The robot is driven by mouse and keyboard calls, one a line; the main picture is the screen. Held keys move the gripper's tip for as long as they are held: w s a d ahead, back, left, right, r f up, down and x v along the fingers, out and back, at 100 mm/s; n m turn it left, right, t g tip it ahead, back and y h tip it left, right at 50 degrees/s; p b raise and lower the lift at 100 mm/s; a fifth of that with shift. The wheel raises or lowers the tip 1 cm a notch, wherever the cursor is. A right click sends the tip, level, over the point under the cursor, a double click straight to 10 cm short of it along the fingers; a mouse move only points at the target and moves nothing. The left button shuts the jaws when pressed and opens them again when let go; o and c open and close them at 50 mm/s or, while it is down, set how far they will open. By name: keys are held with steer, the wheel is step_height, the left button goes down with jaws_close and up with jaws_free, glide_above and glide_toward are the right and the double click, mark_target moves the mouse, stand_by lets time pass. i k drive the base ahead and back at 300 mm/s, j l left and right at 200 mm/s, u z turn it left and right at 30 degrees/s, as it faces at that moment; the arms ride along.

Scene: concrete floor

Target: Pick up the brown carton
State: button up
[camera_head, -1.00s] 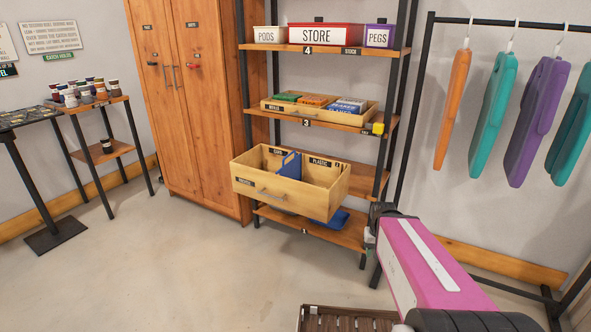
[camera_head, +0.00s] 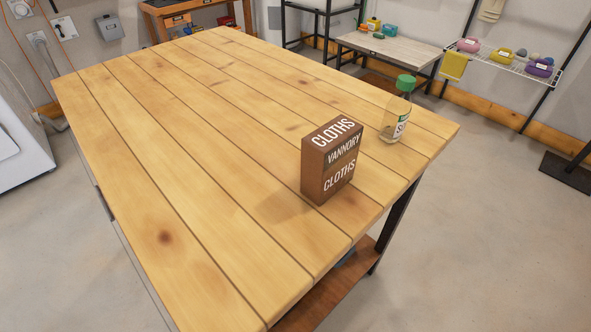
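The brown carton (camera_head: 329,163) stands upright on the wooden table (camera_head: 190,150), near its right edge. Its faces read "CLOTHS" and "VANNORY" in white letters. Nothing touches it, and clear table top lies to its left and in front. My gripper is not in this view.
A clear bottle with a green cap (camera_head: 397,110) stands behind and to the right of the carton, close to the table's edge. A low bench (camera_head: 390,50) and a wire shelf (camera_head: 505,66) with small items are farther back. Open floor (camera_head: 470,240) lies to the right.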

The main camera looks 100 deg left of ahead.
mark_target(329, 154)
steer(key=u, duration=4.25)
steer(key=l+u, duration=0.35)
steer(key=u, duration=0.15)
steer(key=l+u, duration=0.45)
steer(key=i+j, duration=0.05)
